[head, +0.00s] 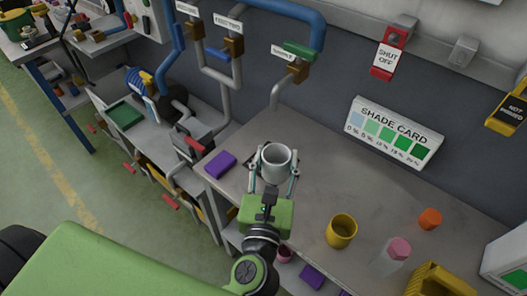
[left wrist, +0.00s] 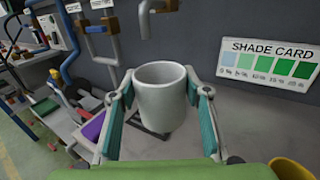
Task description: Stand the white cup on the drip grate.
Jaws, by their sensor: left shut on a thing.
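The white cup (head: 276,158) is upright near the back of the grey bench, below a pipe outlet marked with a sample label. My left gripper (head: 275,172) is shut on it, with one finger on each side. The left wrist view also shows the cup (left wrist: 162,100) between the teal finger pads. The drip grate (left wrist: 150,132) is a dark, flat piece under the cup, mostly hidden by it. Whether the cup touches the grate or hangs just above it, I cannot tell. My right gripper is not in view.
A purple block (head: 220,164) lies left of the cup. A yellow cup (head: 341,231), a pink-topped container (head: 397,252) and an orange piece (head: 430,218) stand to the right. The shade card (head: 394,132) is at the back. Bench between is clear.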

